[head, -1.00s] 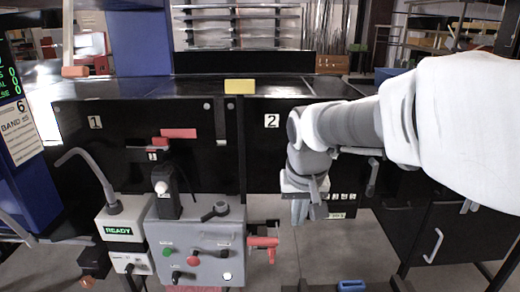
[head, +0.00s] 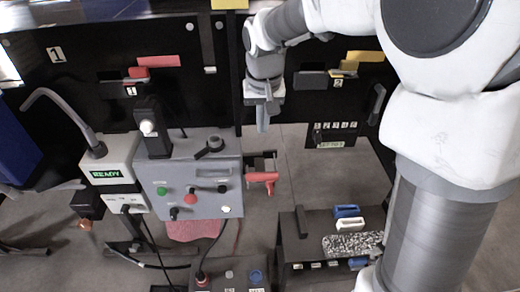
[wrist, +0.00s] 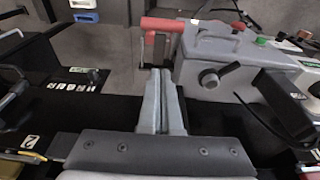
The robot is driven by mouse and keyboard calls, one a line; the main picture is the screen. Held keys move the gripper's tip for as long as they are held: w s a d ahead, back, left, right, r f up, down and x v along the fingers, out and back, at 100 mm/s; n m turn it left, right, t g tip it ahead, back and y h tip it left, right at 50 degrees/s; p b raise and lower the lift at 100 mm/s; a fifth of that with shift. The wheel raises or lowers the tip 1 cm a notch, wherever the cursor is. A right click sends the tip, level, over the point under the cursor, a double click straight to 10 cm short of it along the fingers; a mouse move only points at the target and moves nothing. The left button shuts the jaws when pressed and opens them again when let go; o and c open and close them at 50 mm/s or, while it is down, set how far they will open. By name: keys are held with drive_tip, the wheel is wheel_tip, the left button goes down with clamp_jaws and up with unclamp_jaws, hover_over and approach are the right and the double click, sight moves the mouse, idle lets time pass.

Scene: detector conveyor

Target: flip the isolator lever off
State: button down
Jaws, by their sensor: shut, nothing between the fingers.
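A red lever (head: 262,180) sticks out from a bracket on the right side of the grey control box (head: 205,175). In the wrist view the red lever (wrist: 160,24) lies beyond my fingertips, beside the grey box (wrist: 225,50). My gripper (head: 262,125) points down above the lever in the head view and is apart from it. In the wrist view my gripper (wrist: 162,85) has its fingers together, with nothing between them. Which way the lever is set is hard to tell.
A white unit (head: 112,165) with a READY display stands left of the box. A black tray bench (head: 300,260) with blue and white blocks (head: 348,217) stands at the lower right. Black panels marked 1 (head: 40,95) and 2 rise behind. Floor shows right of the lever.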

hover_over(260, 174)
drive_tip(key=w, duration=0.3)
wheel_tip(260, 174, down, 10)
drive_tip(key=s+f, duration=0.2)
drive_tip(key=f, duration=0.1)
drive_tip(key=shift+d, duration=0.4)
drive_tip(key=shift+s, duration=0.1)
drive_tip(key=shift+f+b, duration=0.3)
drive_tip(key=shift+b, duration=0.35)
